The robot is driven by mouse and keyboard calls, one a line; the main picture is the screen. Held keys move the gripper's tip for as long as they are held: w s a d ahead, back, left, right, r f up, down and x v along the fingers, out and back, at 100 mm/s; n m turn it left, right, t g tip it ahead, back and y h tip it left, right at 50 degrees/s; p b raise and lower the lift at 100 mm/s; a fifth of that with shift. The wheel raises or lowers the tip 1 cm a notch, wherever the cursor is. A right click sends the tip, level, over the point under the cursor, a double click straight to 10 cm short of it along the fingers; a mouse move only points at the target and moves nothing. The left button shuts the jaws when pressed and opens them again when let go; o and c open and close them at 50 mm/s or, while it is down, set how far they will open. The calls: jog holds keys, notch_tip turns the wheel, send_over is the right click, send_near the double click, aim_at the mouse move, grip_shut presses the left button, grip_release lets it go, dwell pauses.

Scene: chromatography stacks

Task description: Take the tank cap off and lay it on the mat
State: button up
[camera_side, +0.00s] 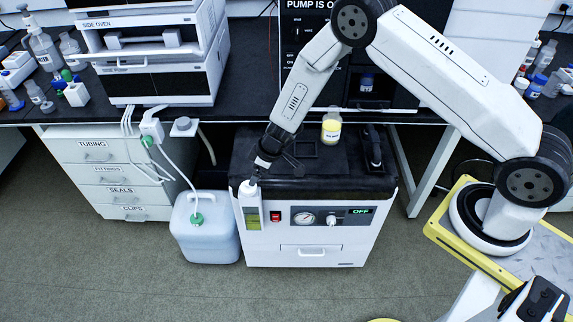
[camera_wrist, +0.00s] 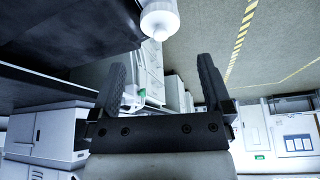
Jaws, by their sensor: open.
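The tank (camera_side: 252,217) is a narrow white housing with a greenish sight window on the front left of the white pump unit. Its white cap (camera_side: 248,187) sits on top. In the wrist view a white cap-like part (camera_wrist: 160,20) shows at the top, beyond the fingertips. My gripper (camera_side: 257,172) is open, close above the cap in the side view; whether it touches cannot be told. In the wrist view my gripper (camera_wrist: 163,72) has both fingers apart with nothing between them. A black mat-like surface (camera_side: 330,183) covers the pump unit's top.
A white canister (camera_side: 205,240) with a green cap and tubing stands left on the floor. The bench edge overhangs behind.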

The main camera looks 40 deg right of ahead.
aim_at(248, 186)
jog(key=shift+x, duration=1.25)
jog(key=shift+f, duration=0.15)
jog(key=shift+x, duration=2.45)
jog(key=c, duration=1.1)
